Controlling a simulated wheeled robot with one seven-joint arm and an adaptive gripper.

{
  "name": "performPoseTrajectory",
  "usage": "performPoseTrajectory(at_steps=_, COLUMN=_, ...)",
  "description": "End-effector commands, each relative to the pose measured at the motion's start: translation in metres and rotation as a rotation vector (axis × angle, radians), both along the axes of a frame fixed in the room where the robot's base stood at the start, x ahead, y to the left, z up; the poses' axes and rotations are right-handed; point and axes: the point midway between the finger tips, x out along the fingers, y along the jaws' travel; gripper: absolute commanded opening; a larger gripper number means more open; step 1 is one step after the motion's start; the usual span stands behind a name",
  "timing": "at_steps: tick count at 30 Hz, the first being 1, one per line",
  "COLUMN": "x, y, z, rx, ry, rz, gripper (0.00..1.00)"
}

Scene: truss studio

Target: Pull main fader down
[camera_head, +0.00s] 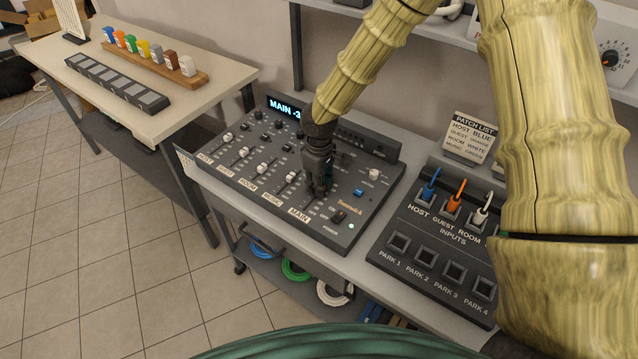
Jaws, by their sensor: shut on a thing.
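The mixer (236,193) is a dark grey console on the bench, with a row of labelled channels and a lit display (284,107) that reads "MAIN -3", its right end hidden by my arm. The main fader's slot runs above the "MAIN" label (298,216) at the right of the row. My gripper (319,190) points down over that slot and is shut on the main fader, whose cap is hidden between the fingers. The other faders (262,168) have white caps and stand apart to the left.
To the right is a patch panel (440,246) with blue, orange and white plugs and several empty park sockets. A power switch (339,215) and a white knob (374,174) lie close to my gripper. Coiled cables (296,268) sit on the shelf below. A table (213,94) stands at left.

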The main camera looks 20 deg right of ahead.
Motion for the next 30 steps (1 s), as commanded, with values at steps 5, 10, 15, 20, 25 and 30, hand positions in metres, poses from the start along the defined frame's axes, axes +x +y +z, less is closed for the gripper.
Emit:
performPoseTrajectory(at_steps=5, x=-0.008, y=0.012, z=-0.001, rx=0.001, ry=0.001, rz=0.004, gripper=0.0)
performPoseTrajectory(at_steps=10, x=-0.021, y=0.028, z=-0.001, rx=-0.001, ry=0.001, rz=0.005, gripper=0.0)
performPoseTrajectory(at_steps=15, x=-0.034, y=0.045, z=-0.001, rx=0.0, ry=0.001, rz=0.003, gripper=0.0)
performPoseTrajectory(at_steps=20, x=-0.043, y=0.057, z=-0.001, rx=0.001, ry=0.001, rz=0.002, gripper=0.0)
performPoseTrajectory(at_steps=25, x=-0.047, y=0.061, z=0.0, rx=0.002, ry=0.001, rz=0.001, gripper=0.0)
performPoseTrajectory(at_steps=30, x=-0.048, y=0.062, z=0.0, rx=0.002, ry=0.002, rz=0.001, gripper=0.0)
